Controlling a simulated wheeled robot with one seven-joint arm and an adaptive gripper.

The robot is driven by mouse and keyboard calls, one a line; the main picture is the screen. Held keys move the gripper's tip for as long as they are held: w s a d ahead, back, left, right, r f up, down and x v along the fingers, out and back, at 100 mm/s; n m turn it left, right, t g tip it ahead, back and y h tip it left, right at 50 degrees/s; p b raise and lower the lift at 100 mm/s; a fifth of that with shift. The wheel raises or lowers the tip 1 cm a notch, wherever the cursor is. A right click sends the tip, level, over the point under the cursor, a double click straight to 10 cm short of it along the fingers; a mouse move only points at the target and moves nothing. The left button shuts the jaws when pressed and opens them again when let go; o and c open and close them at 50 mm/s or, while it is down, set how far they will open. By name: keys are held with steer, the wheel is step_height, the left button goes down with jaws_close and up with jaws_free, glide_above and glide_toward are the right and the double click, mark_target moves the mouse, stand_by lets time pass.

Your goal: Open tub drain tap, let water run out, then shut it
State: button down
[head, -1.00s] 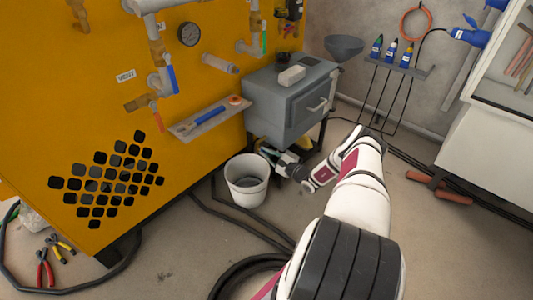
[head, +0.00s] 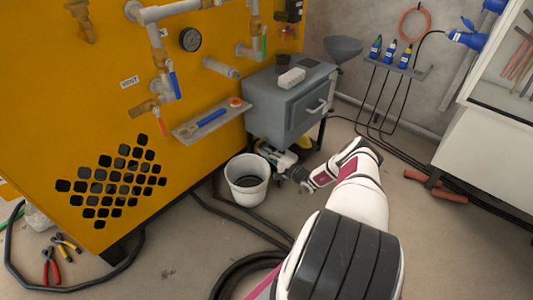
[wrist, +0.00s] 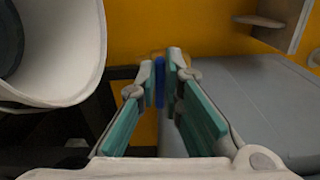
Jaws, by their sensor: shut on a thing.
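My gripper (wrist: 162,82) has its teal-padded fingers shut on a narrow blue tap lever (wrist: 160,84) in the wrist view. The tap's body and outlet are hidden behind the fingers. In the head view my gripper (head: 268,154) is low beneath the grey box, just behind the white bucket (head: 243,190). The bucket also shows at the upper left of the wrist view (wrist: 65,60), beside the fingers and apart from them. Its inside is dark, and I cannot tell whether it holds water. No running water is visible.
The yellow machine (head: 60,100) stands at the left, with pipes and a gauge (head: 190,39). The grey box (head: 300,105) stands close above my gripper. Black hoses (head: 235,226) lie on the floor. Red-handled pliers (head: 50,268) lie at the lower left.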

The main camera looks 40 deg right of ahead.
steer(key=shift+f+n, duration=0.1)
steer(key=shift+n, duration=0.4)
steer(key=c, duration=1.7)
jaws_free()
steer(key=s, duration=0.8)
steer(key=s+d, duration=0.1)
steer(key=s, duration=0.3)
